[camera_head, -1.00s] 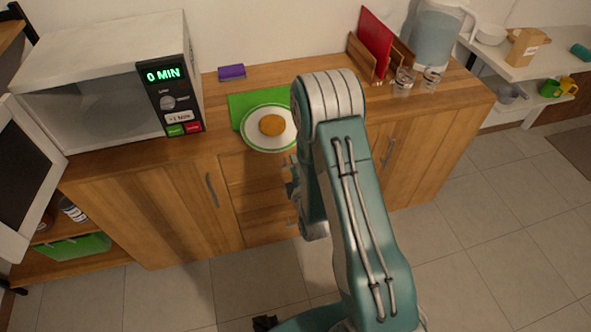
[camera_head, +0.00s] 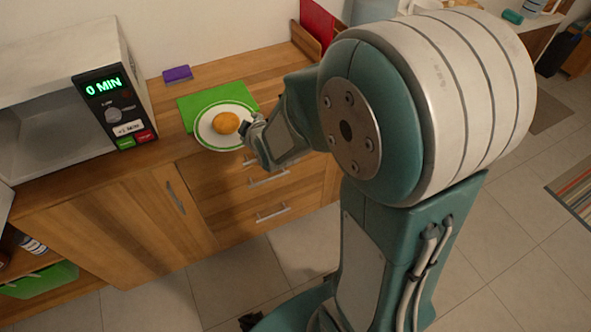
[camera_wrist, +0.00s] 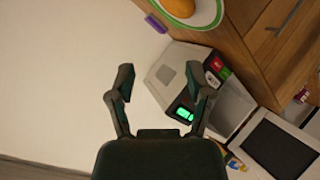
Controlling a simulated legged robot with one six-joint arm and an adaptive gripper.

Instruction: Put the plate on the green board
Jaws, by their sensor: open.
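A white plate with a green rim (camera_head: 204,134) holds a round orange-brown food item (camera_head: 226,123). The plate overlaps the front part of the green board (camera_head: 196,101), with its near side reaching toward the counter's front edge. Whether it lies flat on the board or is tilted, I cannot tell. My gripper (camera_head: 250,129) is at the plate's right edge in the head view; contact is unclear. In the wrist view my gripper (camera_wrist: 165,86) is open with nothing between its fingers, and part of the plate (camera_wrist: 214,14) shows at the top.
A microwave (camera_head: 60,85) with its door open stands left of the board. A purple block (camera_head: 177,74) lies behind the board. A wooden rack with a red board (camera_head: 318,25) stands to the right. Drawers (camera_head: 250,190) are below the counter.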

